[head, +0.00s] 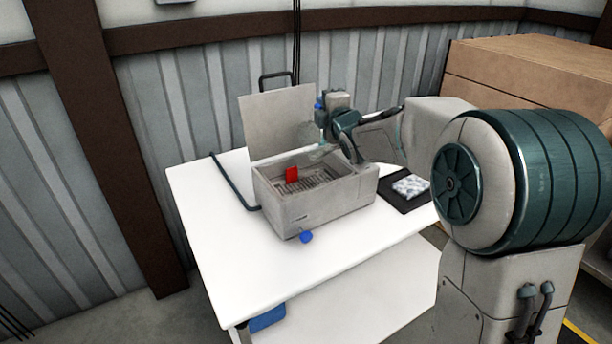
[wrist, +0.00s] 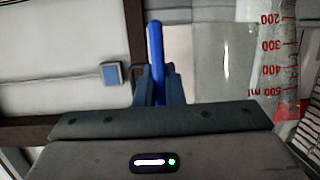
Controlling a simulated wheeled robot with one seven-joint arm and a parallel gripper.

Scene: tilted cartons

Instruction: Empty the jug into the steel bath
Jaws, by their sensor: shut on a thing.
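The steel bath (head: 335,203) is a grey open-topped box on the white table, its lid (head: 277,120) raised at the back. My gripper (head: 329,108) is above the bath's right rear part. In the wrist view my gripper (wrist: 157,85) is shut on the blue handle (wrist: 155,45) of the jug. The clear jug (wrist: 265,60) carries a red scale from 200 to 500 ml and is partly cut off at the right edge. In the head view the jug is small and hard to make out over the bath. I cannot tell how much liquid it holds.
A red piece (head: 292,174) stands inside the bath above a slatted rack (head: 300,184). A blue knob (head: 306,237) is at the bath's front. A dark mat (head: 400,200) with a pale speckled pad (head: 410,186) lies right. The table (head: 215,225) is clear at front left.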

